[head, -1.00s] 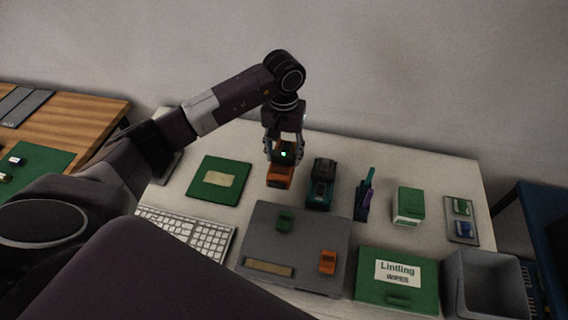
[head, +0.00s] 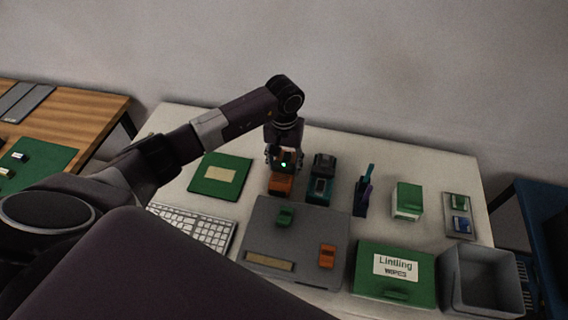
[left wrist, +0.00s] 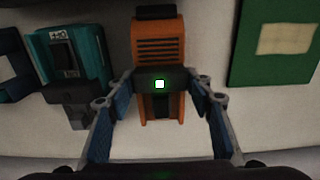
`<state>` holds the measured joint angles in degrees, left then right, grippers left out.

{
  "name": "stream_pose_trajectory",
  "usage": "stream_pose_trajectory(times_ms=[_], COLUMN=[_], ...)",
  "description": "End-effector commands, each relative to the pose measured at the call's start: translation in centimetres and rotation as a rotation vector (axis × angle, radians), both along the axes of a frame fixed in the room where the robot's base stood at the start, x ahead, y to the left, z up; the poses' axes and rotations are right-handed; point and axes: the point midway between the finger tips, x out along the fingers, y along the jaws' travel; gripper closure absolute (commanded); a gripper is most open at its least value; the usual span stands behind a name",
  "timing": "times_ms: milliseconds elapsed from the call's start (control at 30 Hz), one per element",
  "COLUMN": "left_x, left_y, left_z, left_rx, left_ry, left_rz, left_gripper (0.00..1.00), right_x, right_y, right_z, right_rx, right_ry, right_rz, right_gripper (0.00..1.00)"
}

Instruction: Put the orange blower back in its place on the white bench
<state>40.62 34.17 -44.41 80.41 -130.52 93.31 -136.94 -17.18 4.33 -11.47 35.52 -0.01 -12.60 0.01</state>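The orange blower (head: 281,184) is at the back of the white bench (head: 350,150), behind the grey tray. My left gripper (head: 284,164) is right above it, pointing down. The gripper looks shut on the blower. I cannot tell whether its underside touches the bench. My right gripper is not in view.
A teal device (head: 320,186) stands close right of the blower. The grey tray (head: 265,235) lies in front. A blue tool holder (head: 363,192), green-white box (head: 407,200), green wipes box (head: 392,285) and grey bin (head: 482,283) are right. A green pad (head: 205,185) and keyboard (head: 190,225) are left.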

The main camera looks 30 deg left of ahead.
Motion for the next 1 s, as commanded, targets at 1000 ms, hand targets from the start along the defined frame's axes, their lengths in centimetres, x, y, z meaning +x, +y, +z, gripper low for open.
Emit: stream_pose_trajectory(times_ms=[1000], left_x=[0.1], left_y=[0.0], left_z=[10.0], left_rx=[0.002], left_ry=[-0.003], left_rz=[0.0], left_gripper=[0.36], right_x=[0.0], right_y=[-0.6], right_z=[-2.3], right_rx=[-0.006], right_ry=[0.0], right_rz=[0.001], right_gripper=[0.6])
